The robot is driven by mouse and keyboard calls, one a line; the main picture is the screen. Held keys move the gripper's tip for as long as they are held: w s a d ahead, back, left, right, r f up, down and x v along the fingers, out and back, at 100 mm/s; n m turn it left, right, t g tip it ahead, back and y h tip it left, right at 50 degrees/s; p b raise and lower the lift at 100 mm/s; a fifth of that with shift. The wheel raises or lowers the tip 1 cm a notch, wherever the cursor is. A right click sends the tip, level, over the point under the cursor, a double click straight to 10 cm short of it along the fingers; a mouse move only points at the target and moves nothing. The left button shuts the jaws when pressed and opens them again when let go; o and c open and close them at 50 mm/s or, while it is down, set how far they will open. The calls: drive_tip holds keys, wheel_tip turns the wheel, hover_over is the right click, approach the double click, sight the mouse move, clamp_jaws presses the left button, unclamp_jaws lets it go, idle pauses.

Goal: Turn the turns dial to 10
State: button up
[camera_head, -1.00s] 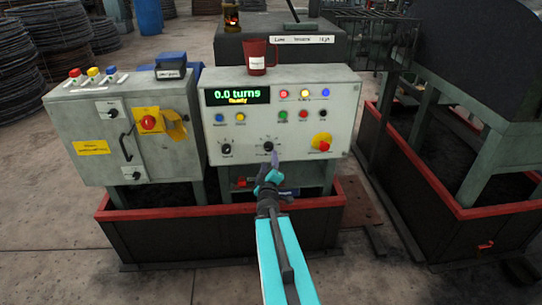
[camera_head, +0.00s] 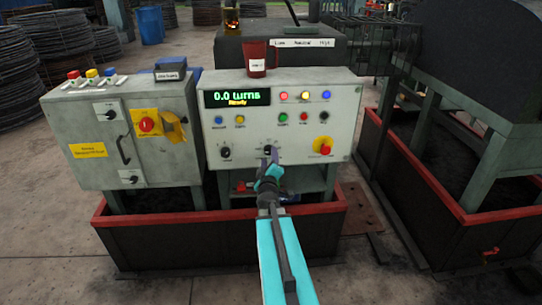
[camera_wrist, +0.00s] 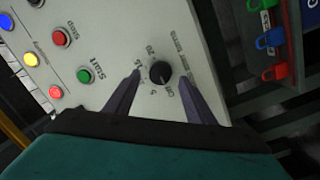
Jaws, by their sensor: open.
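The turns dial (camera_wrist: 160,73) is a round black knob with a pale pointer line, on the light panel (camera_head: 340,112). My gripper (camera_wrist: 160,95) is open, one finger on each side of the dial, with visible gaps. In the head view my gripper (camera_head: 270,158) is at the panel's lower middle and partly covers the dial (camera_head: 267,149). The display (camera_head: 237,97) reads 0.0 turns, Ready.
Another black knob (camera_head: 225,153) is to the left, and a red emergency button (camera_head: 324,148) on yellow to the right. Start (camera_wrist: 84,76) and Stop (camera_wrist: 59,37) buttons are near the left finger. A red mug (camera_head: 257,63) stands on the panel's top. A grey cabinet (camera_head: 85,165) stands left.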

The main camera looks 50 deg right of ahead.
sight(269, 150)
drive_tip(key=shift+x, duration=1.15)
